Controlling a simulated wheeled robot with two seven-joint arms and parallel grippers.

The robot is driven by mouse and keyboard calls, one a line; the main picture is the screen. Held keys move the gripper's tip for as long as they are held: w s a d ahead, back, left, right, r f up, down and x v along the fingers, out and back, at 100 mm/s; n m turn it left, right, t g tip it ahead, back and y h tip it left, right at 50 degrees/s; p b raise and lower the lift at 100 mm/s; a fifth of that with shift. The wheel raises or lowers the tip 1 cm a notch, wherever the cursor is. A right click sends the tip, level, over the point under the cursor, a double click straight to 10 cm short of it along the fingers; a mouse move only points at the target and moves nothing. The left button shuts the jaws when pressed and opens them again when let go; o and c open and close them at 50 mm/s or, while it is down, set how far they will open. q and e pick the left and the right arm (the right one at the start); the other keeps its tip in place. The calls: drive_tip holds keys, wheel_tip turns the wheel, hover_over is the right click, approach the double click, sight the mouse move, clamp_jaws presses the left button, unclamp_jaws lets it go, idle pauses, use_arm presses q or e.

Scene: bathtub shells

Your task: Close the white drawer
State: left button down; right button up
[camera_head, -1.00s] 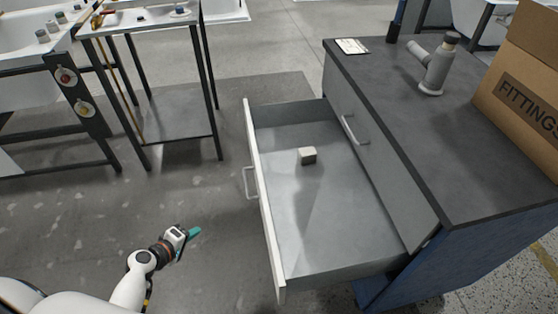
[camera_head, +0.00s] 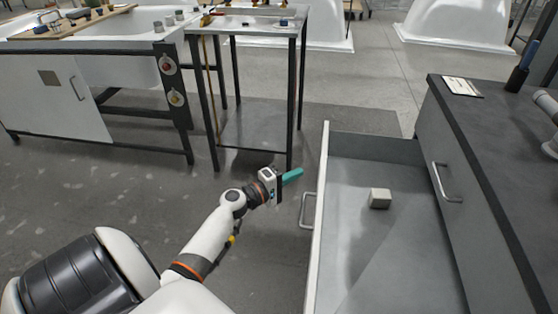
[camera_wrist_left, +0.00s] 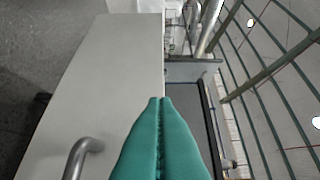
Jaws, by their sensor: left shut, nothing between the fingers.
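The white drawer (camera_head: 317,230) stands pulled out from a dark-topped cabinet, with its white front and metal handle (camera_head: 306,210) facing left. A small pale block (camera_head: 380,198) lies inside on the drawer's grey floor. My left gripper (camera_head: 292,175) is shut and empty, to the left of the drawer front near its far end. In the left wrist view the teal fingers (camera_wrist_left: 161,101) are together in front of the white drawer front (camera_wrist_left: 110,70), with the handle (camera_wrist_left: 82,158) at lower left. I cannot tell whether they touch it. My right gripper is not in view.
A metal side table (camera_head: 252,25) stands beyond my left gripper, beside a workbench. Bare floor lies left of the drawer.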

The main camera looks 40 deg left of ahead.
use_arm(q)
drive_tip(key=shift+w+d+p, duration=0.15)
drive_tip(key=shift+w+d, duration=0.45)
drive_tip(key=shift+d, duration=0.25)
drive_tip(key=shift+w+d+p, duration=0.15)
drive_tip(key=shift+w+d, duration=0.45)
drive_tip(key=shift+d, duration=0.25)
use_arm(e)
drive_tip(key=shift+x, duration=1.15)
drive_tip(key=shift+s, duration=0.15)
use_arm(q)
drive_tip(key=shift+d, duration=0.15)
